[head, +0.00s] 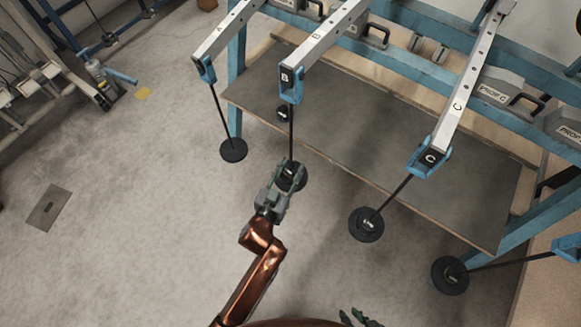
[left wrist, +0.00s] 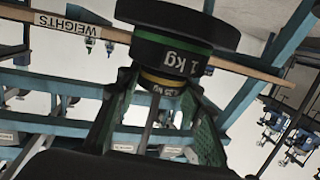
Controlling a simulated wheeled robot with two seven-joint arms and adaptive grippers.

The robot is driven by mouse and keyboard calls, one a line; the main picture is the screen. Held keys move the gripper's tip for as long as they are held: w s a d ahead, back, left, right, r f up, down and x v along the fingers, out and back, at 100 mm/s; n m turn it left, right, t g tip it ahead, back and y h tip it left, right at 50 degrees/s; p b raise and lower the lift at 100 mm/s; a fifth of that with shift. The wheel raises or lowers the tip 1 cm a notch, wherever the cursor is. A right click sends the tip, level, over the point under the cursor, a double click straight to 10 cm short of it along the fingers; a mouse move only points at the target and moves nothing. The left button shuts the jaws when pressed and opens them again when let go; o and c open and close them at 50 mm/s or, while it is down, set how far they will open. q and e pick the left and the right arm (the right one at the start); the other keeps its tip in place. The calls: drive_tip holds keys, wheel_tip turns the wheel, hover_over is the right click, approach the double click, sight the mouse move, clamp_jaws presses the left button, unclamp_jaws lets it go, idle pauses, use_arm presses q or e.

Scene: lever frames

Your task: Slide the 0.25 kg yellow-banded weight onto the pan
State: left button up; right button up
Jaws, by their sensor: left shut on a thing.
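My left gripper (head: 287,178) is at the lower end of the rod hanging from lever B (head: 291,85). In the left wrist view its green-padded fingers (left wrist: 160,115) are shut on the small yellow-banded weight (left wrist: 160,82); its number is hard to read. This weight lies against a larger black 1 kg weight with a green band (left wrist: 180,45), its label upside down in the picture. A thin rod (left wrist: 149,125) shows beside the yellow-banded weight. The pan itself is mostly hidden. My right gripper (head: 360,317) shows only green fingertips, apart, at the bottom edge.
Lever A's hanging disc (head: 233,150) is to the left, lever C's disc (head: 366,224) to the right, and another hanging disc (head: 450,275) further right. A small black weight (head: 283,112) shows near the grey board (head: 400,150). Blue frame rails run behind.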

use_arm(q)
drive_tip(key=shift+f, duration=0.15)
drive_tip(key=o, duration=1.2)
drive_tip(key=shift+f, duration=0.1)
drive_tip(key=shift+s+a+r+p, duration=0.3)
drive_tip(key=shift+s+a+p, duration=0.05)
drive_tip(key=shift+s+p, duration=0.25)
drive_tip(key=shift+p+v, duration=1.7)
drive_tip(key=shift+v, duration=1.05)
drive_tip(key=shift+s+f, duration=0.1)
drive_tip(key=shift+f, duration=0.05)
use_arm(e)
drive_tip(key=shift+t, duration=0.3)
drive_tip(key=r, duration=0.2)
drive_tip(key=w+r, duration=0.1)
drive_tip(key=r, duration=0.2)
drive_tip(key=shift+w+r, duration=0.35)
